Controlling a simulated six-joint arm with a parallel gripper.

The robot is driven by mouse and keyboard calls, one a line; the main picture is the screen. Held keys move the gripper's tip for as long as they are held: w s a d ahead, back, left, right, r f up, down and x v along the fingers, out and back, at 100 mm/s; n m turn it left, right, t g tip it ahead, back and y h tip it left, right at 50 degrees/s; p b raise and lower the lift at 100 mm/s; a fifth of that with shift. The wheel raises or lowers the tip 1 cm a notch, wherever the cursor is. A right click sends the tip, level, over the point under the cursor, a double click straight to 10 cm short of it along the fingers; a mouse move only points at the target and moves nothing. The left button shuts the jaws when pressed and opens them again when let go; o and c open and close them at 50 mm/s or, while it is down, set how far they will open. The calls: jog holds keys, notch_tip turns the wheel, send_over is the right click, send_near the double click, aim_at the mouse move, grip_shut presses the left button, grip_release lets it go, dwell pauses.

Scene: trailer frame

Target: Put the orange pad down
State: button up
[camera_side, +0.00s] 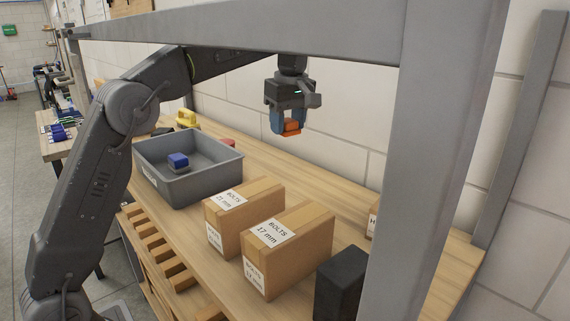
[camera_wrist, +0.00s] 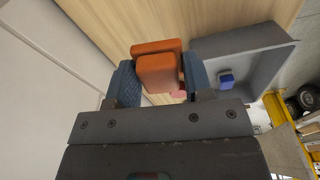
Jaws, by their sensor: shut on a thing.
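The orange pad (camera_side: 290,127) is held between the blue fingers of my gripper (camera_side: 288,122), high above the wooden table at the back. In the wrist view the pad (camera_wrist: 157,72) sits between the two fingers of the gripper (camera_wrist: 158,80). It has a wider orange part behind a smaller block. Nothing is under the pad but air; the bare tabletop (camera_side: 337,182) lies below it.
A grey bin (camera_side: 186,191) with a blue block (camera_side: 179,160) inside stands left of my gripper. Two bolt boxes (camera_side: 228,230) (camera_side: 271,262) stand in front. A black box (camera_side: 341,284) is at the front right. A grey metal frame post (camera_side: 410,160) rises at right. A yellow object (camera_side: 187,118) lies behind the bin.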

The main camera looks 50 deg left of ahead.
jog(key=a+f+m+t+h, duration=0.1)
jog(key=a+f+m, duration=0.2)
jog(key=a+m, duration=0.55)
jog(key=a+f+m, duration=0.3)
jog(key=a+m, duration=0.5)
jog(key=a, duration=0.2)
send_over(283, 175)
notch_tip(283, 175, down, 7)
jog(key=shift+f, duration=2.1)
jog(key=shift+f, duration=0.2)
jog(key=o, duration=0.9)
notch_tip(283, 175, up, 12)
jog(key=s, duration=0.1)
jog(key=shift+s+r, duration=0.2)
jog(key=shift+s, duration=0.05)
